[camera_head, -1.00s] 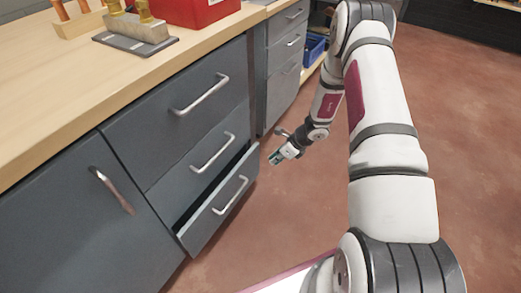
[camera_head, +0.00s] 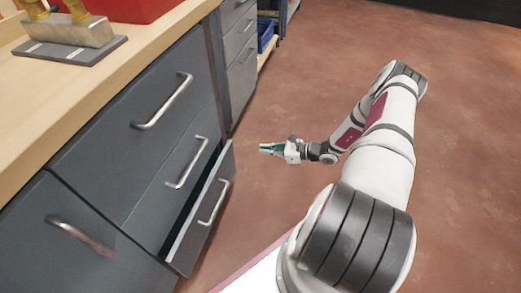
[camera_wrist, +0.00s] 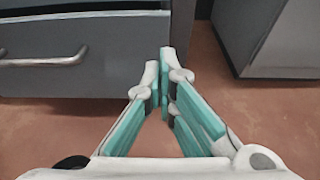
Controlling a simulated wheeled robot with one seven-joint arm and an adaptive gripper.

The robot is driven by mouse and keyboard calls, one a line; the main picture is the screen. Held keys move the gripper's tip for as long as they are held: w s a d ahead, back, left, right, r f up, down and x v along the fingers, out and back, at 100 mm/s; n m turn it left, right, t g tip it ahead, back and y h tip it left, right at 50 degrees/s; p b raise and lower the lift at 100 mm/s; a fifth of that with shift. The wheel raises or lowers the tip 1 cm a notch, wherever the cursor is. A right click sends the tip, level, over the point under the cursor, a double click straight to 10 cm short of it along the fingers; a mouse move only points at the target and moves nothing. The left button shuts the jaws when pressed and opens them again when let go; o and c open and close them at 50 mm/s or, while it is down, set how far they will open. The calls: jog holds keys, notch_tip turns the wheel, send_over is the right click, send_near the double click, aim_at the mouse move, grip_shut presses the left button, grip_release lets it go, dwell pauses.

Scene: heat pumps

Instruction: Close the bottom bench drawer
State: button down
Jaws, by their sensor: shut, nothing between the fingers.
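The bottom bench drawer (camera_head: 197,232) is dark grey and stands partly open, with a dark gap behind its front and a silver bar handle (camera_head: 213,203). My gripper (camera_head: 262,148) is to the right of the drawer front in the head view, over the floor and apart from the drawer. In the wrist view its teal-lined fingers (camera_wrist: 159,62) are together and empty. A grey drawer front (camera_wrist: 100,75) with a silver handle (camera_wrist: 45,58) shows ahead at the left there; I take it to be the bottom drawer.
The drawers above (camera_head: 178,185) look shut. A wooden bench top (camera_head: 110,85) carries a metal block with yellow-handled tools (camera_head: 75,32) and a red box. Another grey cabinet (camera_head: 240,65) stands beyond a gap. Red-brown floor (camera_head: 300,80) is clear around my gripper.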

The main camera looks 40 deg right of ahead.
jog(key=b, duration=0.4)
send_near(231, 145)
jog(key=w+a+f, duration=0.1)
jog(key=w+f, duration=0.1)
jog(key=w+a+f, duration=0.1)
jog(key=w, duration=0.1)
jog(key=shift+a+f, duration=0.3)
jog(key=shift+w+a+r, duration=0.1)
jog(key=shift+w+a, duration=0.25)
jog(key=shift+w, duration=0.1)
jog(key=shift+w+a+p, duration=0.15)
jog(key=shift+w+a, duration=0.65)
jog(key=shift+w, duration=0.3)
jog(key=shift+w+a+p, duration=0.15)
jog(key=shift+w+a, duration=0.6)
jog(key=shift+w, duration=0.3)
jog(key=shift+s+d, duration=0.15)
jog(key=shift+s, duration=0.05)
jog(key=f+p+v, duration=0.1)
jog(key=p+v, duration=0.2)
jog(key=v, duration=1)
jog(key=shift+s+d, duration=0.25)
jog(key=shift+s, duration=0.05)
